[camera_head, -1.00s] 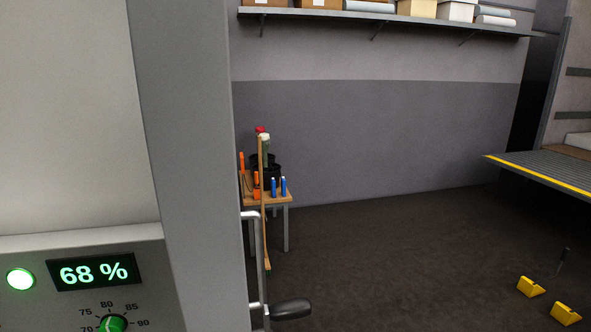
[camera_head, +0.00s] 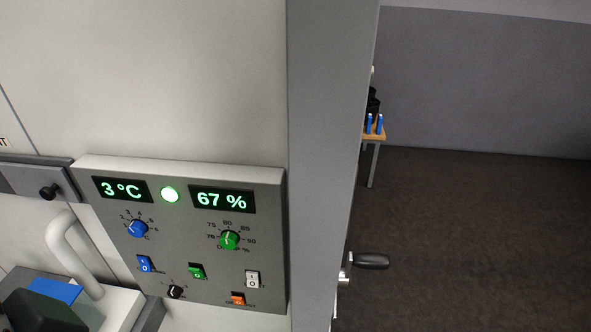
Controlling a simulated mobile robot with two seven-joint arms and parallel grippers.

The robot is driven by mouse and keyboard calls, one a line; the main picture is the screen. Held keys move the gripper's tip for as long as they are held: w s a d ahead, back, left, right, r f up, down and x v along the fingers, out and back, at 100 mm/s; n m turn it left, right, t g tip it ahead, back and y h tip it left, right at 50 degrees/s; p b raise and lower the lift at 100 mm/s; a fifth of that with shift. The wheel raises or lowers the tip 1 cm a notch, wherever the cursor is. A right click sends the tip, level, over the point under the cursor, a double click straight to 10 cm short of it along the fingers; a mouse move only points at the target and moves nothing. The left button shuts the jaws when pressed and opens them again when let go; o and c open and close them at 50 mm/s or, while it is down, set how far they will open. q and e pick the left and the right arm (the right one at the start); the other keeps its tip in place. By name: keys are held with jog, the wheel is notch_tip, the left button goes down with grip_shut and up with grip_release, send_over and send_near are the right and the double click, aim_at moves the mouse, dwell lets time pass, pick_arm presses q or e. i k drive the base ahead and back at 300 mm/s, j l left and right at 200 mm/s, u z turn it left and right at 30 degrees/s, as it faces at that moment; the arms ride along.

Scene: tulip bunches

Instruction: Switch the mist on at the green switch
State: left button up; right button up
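The green switch (camera_head: 196,271) is a small rocker low in the middle of a grey control panel (camera_head: 110,240), which is fixed to a pale wall. It is too small to tell which side is pressed. Above it are a blue knob (camera_head: 138,228) and a green knob (camera_head: 229,240) with a dial of about 75 to 90. Neither of my grippers can be made out in this view.
Nearby are a blue switch (camera_head: 145,264), a white switch (camera_head: 252,279), an orange switch (camera_head: 238,298) and a black knob (camera_head: 175,292). A pale curved handle (camera_head: 70,245) stands at left. A door lever (camera_head: 370,261) sticks out right of the panel. Dark floor is open beyond.

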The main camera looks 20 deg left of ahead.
aim_at(197, 273)
jog(key=u, duration=1.35)
jog(key=l+u, duration=0.1)
jog(key=k+l, duration=0.05)
